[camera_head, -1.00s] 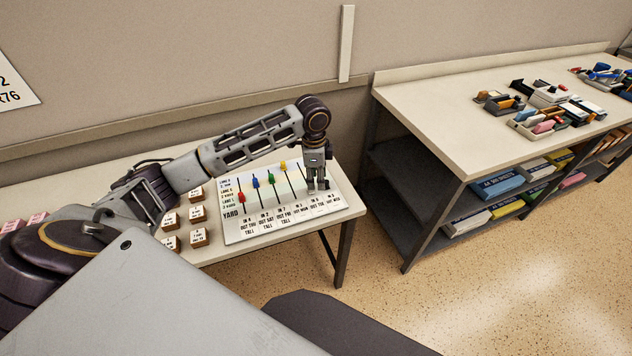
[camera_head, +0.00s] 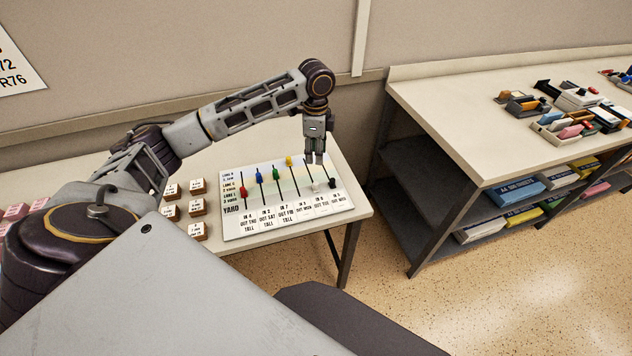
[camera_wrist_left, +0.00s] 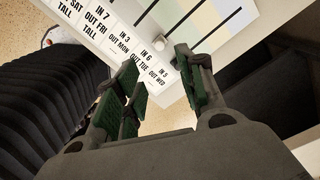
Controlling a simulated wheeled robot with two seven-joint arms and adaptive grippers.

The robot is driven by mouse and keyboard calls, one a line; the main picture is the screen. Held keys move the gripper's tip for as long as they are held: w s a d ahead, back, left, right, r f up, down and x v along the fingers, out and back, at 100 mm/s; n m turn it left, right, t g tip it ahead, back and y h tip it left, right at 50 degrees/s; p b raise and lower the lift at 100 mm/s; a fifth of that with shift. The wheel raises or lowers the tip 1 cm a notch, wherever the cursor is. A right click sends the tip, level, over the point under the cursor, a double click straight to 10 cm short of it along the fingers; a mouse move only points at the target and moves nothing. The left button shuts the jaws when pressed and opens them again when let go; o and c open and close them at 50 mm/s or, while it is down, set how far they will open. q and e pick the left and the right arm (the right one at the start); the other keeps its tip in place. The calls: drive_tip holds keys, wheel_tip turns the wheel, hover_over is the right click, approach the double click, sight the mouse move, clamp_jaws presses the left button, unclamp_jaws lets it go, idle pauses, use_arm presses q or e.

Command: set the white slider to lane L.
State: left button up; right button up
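The slider board (camera_head: 228,176) lies on the table with several coloured knobs in slots. The white slider (camera_head: 315,187) shows as a small pale knob low in its slot, roughly level with the red knob (camera_head: 242,194) and the black knob (camera_head: 332,183), in what looks like the lane L row. My left gripper (camera_head: 316,160) points down above the board, apart from the white slider. My right gripper is out of view.
The blue (camera_head: 259,177), green (camera_head: 276,174) and yellow (camera_head: 289,161) knobs stand further up their slots. Wooden blocks with labels (camera_head: 197,208) sit left of the board. A shelved counter (camera_head: 440,110) stands to the right, across a gap.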

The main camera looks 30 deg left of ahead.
sight(316, 183)
use_arm(q)
wheel_tip(316, 183, down, 12)
drive_tip(key=shift+s+r, duration=0.1)
drive_tip(key=shift+r, duration=0.05)
drive_tip(key=shift+f, duration=0.95)
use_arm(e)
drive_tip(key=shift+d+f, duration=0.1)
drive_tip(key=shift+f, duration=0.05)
use_arm(q)
clamp_jaws()
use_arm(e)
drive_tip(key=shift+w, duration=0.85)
